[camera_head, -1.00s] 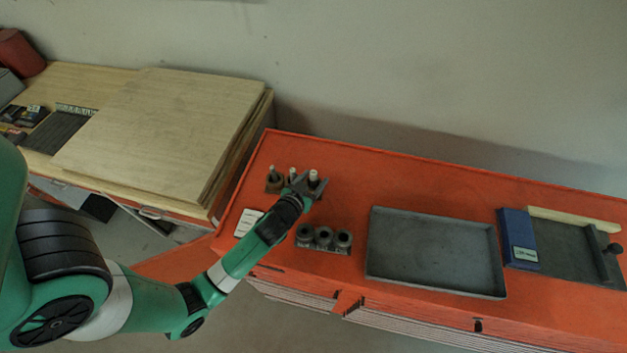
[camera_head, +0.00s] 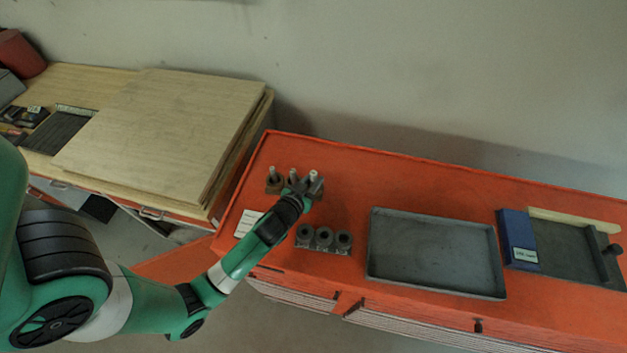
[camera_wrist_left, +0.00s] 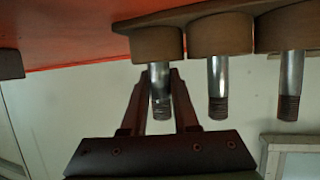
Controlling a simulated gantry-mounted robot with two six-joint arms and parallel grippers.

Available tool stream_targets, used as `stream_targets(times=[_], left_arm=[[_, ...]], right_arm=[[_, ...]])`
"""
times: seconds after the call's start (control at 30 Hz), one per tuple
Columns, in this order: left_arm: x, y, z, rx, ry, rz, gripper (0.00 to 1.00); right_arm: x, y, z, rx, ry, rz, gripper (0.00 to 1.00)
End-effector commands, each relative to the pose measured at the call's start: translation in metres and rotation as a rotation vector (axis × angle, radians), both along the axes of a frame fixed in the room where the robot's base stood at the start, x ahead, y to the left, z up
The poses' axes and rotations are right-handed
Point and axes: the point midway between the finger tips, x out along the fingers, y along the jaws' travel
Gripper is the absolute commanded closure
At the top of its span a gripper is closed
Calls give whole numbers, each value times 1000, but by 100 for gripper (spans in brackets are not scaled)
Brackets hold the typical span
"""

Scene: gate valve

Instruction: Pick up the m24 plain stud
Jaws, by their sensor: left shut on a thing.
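Several metal studs stand upright in a row of brown round holders at the left of the orange bench. My left gripper (camera_head: 309,184) is shut on the rightmost stud (camera_head: 313,175), which is still in its holder. In the left wrist view, where the scene appears upside down, the fingers (camera_wrist_left: 159,84) are on either side of this stud (camera_wrist_left: 161,92), the leftmost there. The middle stud (camera_wrist_left: 217,90) and the far stud (camera_wrist_left: 290,85) stand free beside it. My right gripper is not in view.
A block with three dark round sockets (camera_head: 324,239) sits in front of the studs. An empty grey tray (camera_head: 435,216) lies to the right, then a blue box (camera_head: 518,240) and a dark plate. A white card (camera_head: 248,222) lies left. Wooden boards (camera_head: 160,130) lie on another table.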

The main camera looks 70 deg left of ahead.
Motion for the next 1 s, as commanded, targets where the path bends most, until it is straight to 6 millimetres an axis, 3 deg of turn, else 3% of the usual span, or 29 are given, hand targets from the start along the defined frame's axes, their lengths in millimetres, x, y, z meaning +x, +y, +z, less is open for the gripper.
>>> stream_targets(times=[0.23,0.47,0.53,0.6,0.8,1.0], left_arm=[[-2,-3,37,2,-5,-2,100],[-35,-42,97,3,-6,-7,100],[-52,-62,105,1,2,-12,100],[-67,-78,123,2,7,-13,100],[-86,-99,131,2,7,-5,100],[-92,-105,129,1,-1,-2,100]], right_arm=[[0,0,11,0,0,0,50],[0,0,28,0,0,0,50],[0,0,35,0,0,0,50],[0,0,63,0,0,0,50],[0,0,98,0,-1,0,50],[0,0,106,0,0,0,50]])
